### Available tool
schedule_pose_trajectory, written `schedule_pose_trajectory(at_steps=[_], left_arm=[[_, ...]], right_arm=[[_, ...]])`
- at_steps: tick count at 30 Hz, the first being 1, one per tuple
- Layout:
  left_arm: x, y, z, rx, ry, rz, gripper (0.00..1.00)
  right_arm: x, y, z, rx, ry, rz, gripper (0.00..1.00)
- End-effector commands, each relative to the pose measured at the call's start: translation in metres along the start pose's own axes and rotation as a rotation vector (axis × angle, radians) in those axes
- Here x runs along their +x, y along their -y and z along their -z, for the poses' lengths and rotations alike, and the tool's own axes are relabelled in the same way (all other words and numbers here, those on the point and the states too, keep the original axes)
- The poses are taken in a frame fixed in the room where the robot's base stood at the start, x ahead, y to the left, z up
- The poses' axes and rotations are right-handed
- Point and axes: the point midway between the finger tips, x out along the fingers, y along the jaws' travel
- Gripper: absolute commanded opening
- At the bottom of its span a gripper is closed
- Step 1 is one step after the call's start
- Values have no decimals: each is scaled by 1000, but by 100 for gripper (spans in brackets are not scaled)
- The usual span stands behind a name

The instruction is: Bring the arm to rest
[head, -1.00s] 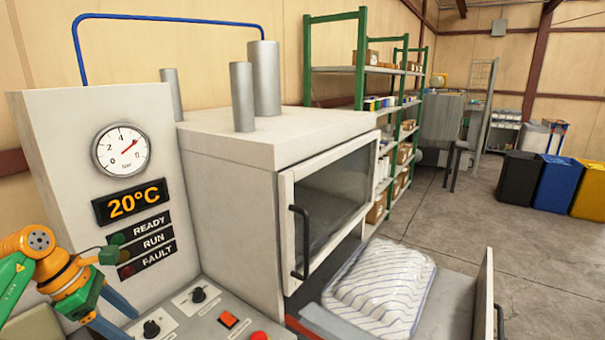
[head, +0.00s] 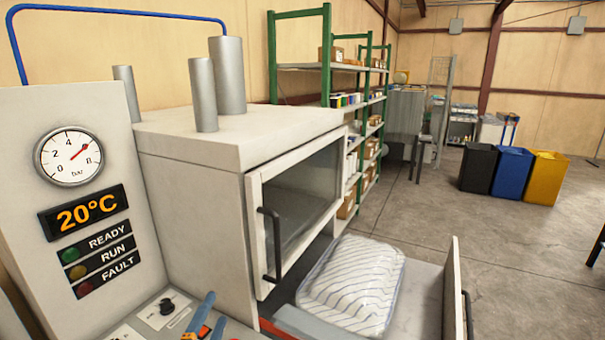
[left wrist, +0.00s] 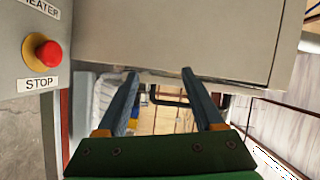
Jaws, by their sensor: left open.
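My left gripper (head: 213,310) shows only by its blue fingertips and a bit of orange at the bottom edge of the head view, in front of the machine's control panel. The rest of the arm is out of frame there. In the left wrist view its two blue fingers (left wrist: 159,75) are apart with nothing between them. A white machine wall (left wrist: 190,35) fills the upper part of that view. My right gripper is not in view.
A white machine (head: 240,150) has a glass door with a dark handle (head: 270,245). A striped pillow (head: 352,285) lies in front, in an open drawer (head: 425,300). A red stop button (left wrist: 48,52) is left in the wrist view. Floor at right is clear before several bins (head: 512,172).

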Motion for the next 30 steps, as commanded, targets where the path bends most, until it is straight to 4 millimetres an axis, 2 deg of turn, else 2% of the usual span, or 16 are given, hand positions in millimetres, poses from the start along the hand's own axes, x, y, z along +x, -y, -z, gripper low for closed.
schedule_pose_trajectory(at_steps=[1,3,6,9,12,18,24,26,30], left_arm=[[-24,-32,-16,-211,132,-117,69],[-56,-69,-32,-429,295,-257,69],[-101,-110,-41,-643,475,-415,69],[-143,-139,-40,-797,621,-547,69],[-184,-159,-34,-913,751,-663,69],[-261,-182,-15,-1087,987,-874,69],[-251,-265,-33,-1066,1012,-902,69],[-252,-291,-39,-1060,1020,-912,69],[-260,-356,-53,-1045,1040,-938,69]], right_arm=[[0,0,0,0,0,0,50],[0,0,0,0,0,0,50],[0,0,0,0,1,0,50],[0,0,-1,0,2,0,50],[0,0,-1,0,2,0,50],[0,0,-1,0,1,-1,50],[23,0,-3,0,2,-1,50],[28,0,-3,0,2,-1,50],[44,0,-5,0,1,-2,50]])
